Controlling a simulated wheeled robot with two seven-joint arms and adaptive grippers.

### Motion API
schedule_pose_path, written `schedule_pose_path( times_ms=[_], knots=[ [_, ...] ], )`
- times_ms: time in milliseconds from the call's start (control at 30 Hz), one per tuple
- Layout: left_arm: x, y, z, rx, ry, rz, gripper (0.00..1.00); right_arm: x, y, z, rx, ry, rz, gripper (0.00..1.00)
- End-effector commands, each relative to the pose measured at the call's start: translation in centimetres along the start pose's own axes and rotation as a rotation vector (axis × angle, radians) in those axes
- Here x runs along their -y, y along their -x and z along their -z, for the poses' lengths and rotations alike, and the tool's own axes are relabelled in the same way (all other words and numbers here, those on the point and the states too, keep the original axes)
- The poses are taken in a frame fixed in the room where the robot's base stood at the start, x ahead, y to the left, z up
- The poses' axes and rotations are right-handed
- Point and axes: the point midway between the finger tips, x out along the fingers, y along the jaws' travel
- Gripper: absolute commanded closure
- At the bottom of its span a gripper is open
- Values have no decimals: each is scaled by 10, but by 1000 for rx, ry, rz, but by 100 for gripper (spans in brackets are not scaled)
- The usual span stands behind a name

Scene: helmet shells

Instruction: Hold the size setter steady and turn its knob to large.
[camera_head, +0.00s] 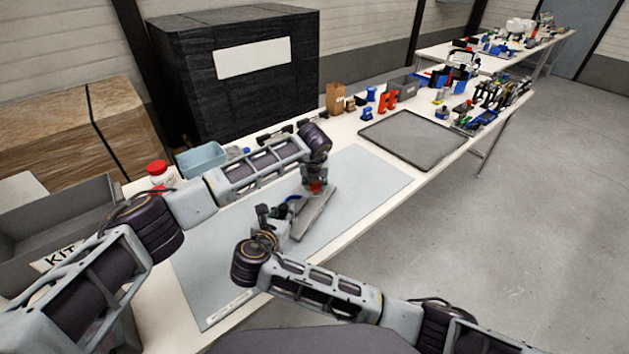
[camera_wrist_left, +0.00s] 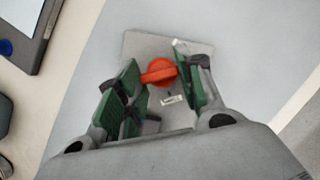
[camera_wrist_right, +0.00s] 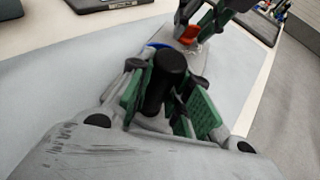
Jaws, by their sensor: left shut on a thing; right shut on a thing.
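The size setter is a flat grey plate (camera_head: 316,216) lying on the grey mat, with a red knob (camera_wrist_left: 160,71) on it. In the left wrist view its plate (camera_wrist_left: 140,45) and a small white label (camera_wrist_left: 172,100) show. My left gripper (camera_head: 316,187) comes down from above and is shut on the red knob. My right gripper (camera_wrist_right: 168,98) is shut on an upright black handle (camera_wrist_right: 170,68) at the other end of the setter. A blue curved part (camera_wrist_right: 157,46) shows behind the handle. The fingers partly hide the knob, and the label is too small to read.
The mat (camera_head: 375,178) is clear around the setter. A dark tray (camera_head: 412,138) lies beyond it. A red-capped jar (camera_head: 158,172), a light blue bin (camera_head: 205,160) and a KIT box (camera_head: 60,222) stand to the left. Several small parts line the far table edge.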

Motion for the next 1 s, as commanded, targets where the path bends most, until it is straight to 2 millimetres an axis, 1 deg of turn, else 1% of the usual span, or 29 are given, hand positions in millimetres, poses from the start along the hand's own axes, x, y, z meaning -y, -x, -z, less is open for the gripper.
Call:
schedule_pose_path(
  times_ms=[600, 800, 1000],
  knots=[
    [4, 0, -1, 0, 394, -163, 87, 0, 0, 1, -1, 1, 0, 100],
    [5, 0, -1, 0, 486, -201, 87, 0, 0, 1, -1, 1, 0, 100],
    [5, -1, -1, 0, 534, -221, 87, 0, 0, 1, -1, 1, 0, 100]
  ],
)
